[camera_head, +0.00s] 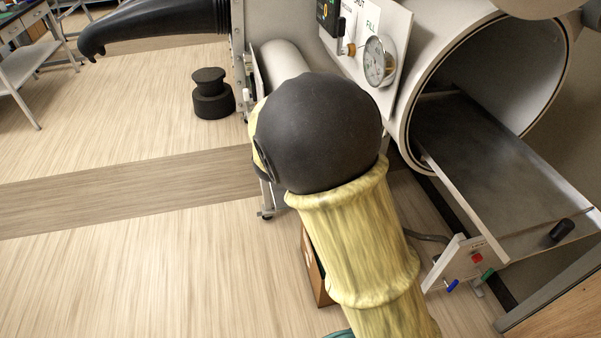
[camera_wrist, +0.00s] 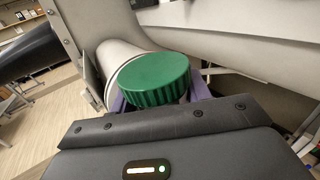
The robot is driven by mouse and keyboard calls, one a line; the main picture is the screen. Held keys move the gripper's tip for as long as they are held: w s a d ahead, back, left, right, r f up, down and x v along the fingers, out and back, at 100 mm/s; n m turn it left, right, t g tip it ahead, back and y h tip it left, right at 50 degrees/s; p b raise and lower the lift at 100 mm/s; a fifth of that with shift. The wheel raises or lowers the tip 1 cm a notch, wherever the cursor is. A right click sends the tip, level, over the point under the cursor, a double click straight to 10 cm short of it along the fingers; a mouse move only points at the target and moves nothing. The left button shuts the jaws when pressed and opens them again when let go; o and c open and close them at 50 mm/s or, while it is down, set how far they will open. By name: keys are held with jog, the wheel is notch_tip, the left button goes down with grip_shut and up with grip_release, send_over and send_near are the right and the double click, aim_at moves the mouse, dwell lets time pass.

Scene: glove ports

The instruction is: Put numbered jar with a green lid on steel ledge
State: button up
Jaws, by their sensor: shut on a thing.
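The jar's green ribbed lid (camera_wrist: 149,78) fills the middle of the wrist view. The purple fingers of my gripper (camera_wrist: 158,96) are on both sides of it, shut on the jar. The jar's body and number are hidden below the lid. In the head view my own arm hides the gripper and jar. A flat steel surface (camera_head: 492,165), which looks like the steel ledge, runs out of the open round chamber at the right. I cannot tell the gap between the jar and this surface.
A small black cylinder (camera_head: 562,230) lies near the outer end of the steel surface, whose middle is bare. The round chamber rim (camera_head: 402,125) and a gauge panel (camera_head: 379,62) stand close to my arm. A black stacked object (camera_head: 213,95) stands on the floor.

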notch_tip(320, 180, down, 14)
jog(key=shift+r+p, duration=0.15)
jog(key=shift+p, duration=0.2)
jog(key=shift+s+a, duration=0.1)
jog(key=shift+f, duration=2.1)
jog(key=shift+f, duration=0.2)
jog(key=o, duration=1)
jog(key=shift+r, duration=0.2)
